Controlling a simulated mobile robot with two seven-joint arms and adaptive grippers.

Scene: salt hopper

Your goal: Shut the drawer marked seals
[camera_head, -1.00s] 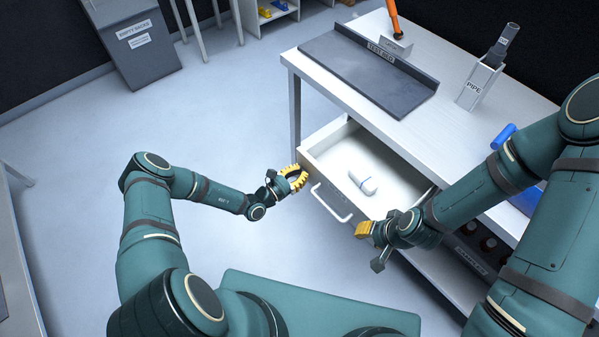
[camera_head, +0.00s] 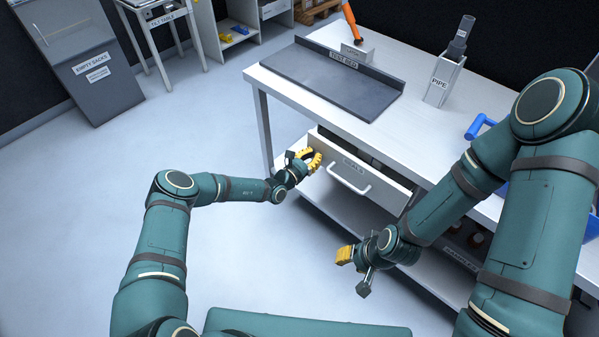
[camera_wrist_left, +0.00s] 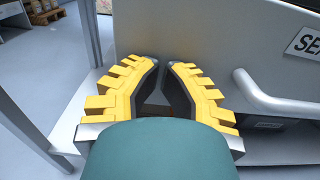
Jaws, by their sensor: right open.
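The drawer marked seals (camera_head: 335,160) is in the workbench under the top. My left gripper (camera_head: 312,158) is at the left end of the drawer front, left of the handle. Its yellow fingers (camera_wrist_left: 163,65) are closed together at the tips, with nothing seen between them. My right gripper (camera_head: 352,272) is open and empty, below and right of the handle.
A lower shelf (camera_head: 430,268) lies under the drawer. The floor to the left is clear.

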